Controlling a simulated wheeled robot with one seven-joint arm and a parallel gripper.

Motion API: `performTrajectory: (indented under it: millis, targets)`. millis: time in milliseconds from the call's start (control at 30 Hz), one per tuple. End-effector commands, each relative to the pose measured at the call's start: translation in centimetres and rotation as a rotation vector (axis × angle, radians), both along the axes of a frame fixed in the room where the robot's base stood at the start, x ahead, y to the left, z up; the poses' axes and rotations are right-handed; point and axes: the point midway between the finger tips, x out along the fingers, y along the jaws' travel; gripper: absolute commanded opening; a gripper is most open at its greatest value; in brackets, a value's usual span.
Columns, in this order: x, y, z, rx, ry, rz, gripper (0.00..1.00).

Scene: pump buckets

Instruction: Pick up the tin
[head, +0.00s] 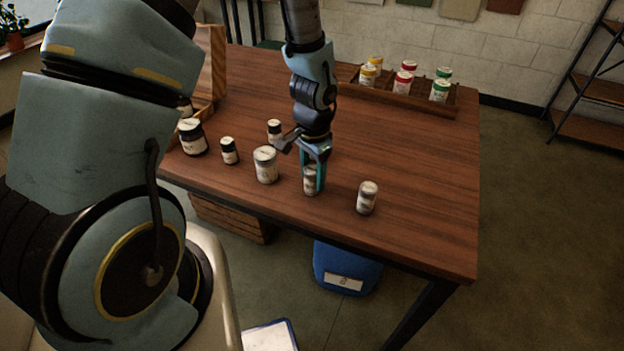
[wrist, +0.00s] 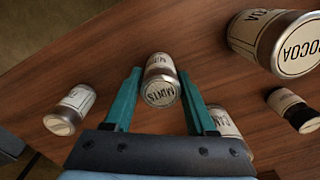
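A small tin with a cream label (head: 311,182) stands on the wooden table under my gripper in the head view. In the wrist view this tin (wrist: 160,84) shows its silvery rim and a lid marked "MINTS". My gripper (head: 314,172) points down, with its teal fingers on either side of the tin's upper part.
A similar tin (head: 367,197) stands to the right, near the table's front edge. A larger white tin (head: 265,164) and dark jars (head: 229,151) stand close on the left. A wooden rack (head: 425,103) with coloured-lid containers is at the back. The table's right side is clear.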

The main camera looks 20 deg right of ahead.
Motion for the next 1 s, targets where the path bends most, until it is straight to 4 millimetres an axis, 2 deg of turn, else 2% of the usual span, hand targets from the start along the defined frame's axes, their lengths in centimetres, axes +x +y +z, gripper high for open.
performTrajectory:
  millis: [67,467,833,1000]
  targets:
    - [0.0,0.0,0.0,0.000,0.000,0.000,0.46]
    - [0.0,0.0,0.0,0.000,0.000,0.000,0.01]
    - [0.0,0.0,0.2,-0.001,0.000,0.000,0.00]
    - [0.1,-0.1,1.4,-0.003,-0.002,0.002,0.00]
